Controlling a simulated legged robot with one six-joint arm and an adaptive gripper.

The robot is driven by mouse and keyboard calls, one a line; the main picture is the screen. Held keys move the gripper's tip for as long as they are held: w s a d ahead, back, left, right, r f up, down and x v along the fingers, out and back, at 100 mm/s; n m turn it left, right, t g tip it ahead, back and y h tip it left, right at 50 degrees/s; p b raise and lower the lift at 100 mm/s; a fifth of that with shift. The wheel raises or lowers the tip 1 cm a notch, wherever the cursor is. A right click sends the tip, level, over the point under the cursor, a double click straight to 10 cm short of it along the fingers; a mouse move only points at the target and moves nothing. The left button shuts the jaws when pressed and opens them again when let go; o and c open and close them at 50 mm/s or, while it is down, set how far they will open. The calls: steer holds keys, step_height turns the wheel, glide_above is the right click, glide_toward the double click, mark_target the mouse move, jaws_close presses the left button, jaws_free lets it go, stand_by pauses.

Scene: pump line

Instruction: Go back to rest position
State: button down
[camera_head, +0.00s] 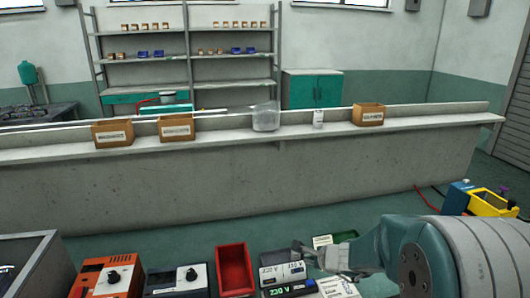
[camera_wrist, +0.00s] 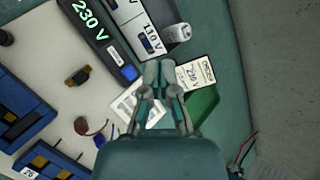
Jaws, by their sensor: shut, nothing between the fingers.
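My gripper (camera_head: 303,250) is at the lower right in the head view, at the end of my arm reaching in from the right edge. In the wrist view my gripper (camera_wrist: 158,72) has its fingertips together with nothing between them. It is above a work surface with white printed cards (camera_wrist: 196,75) and a green flat piece (camera_wrist: 201,106) under or beside the fingers. A dark unit with a green 230 V display (camera_wrist: 92,32) lies up and left of the fingertips. A grey 110 V unit (camera_wrist: 150,40) is just above them. My fingers hide part of the lower card.
In the head view a red bin (camera_head: 234,270), an orange device (camera_head: 103,279) and a dark device (camera_head: 178,281) stand left of my gripper. A long concrete ledge (camera_head: 240,185) with cardboard boxes (camera_head: 112,133) runs behind. A yellow device (camera_head: 490,203) stands at right.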

steer(key=s+a+r+n+g, duration=0.2)
steer(key=s+a+r+n, duration=0.3)
steer(key=s+r+n, duration=0.7)
steer(key=s+d+r+n+h, duration=0.1)
steer(key=s+d+n+h, duration=0.1)
steer(key=s, duration=0.6)
steer(key=s+d+r+n+h, duration=0.1)
steer(key=s+d+n, duration=0.3)
steer(key=s, duration=0.5)
steer(key=shift+d+n+g+h, duration=0.25)
steer(key=shift+n+g+h, duration=0.15)
steer(key=shift+n+h, duration=0.45)
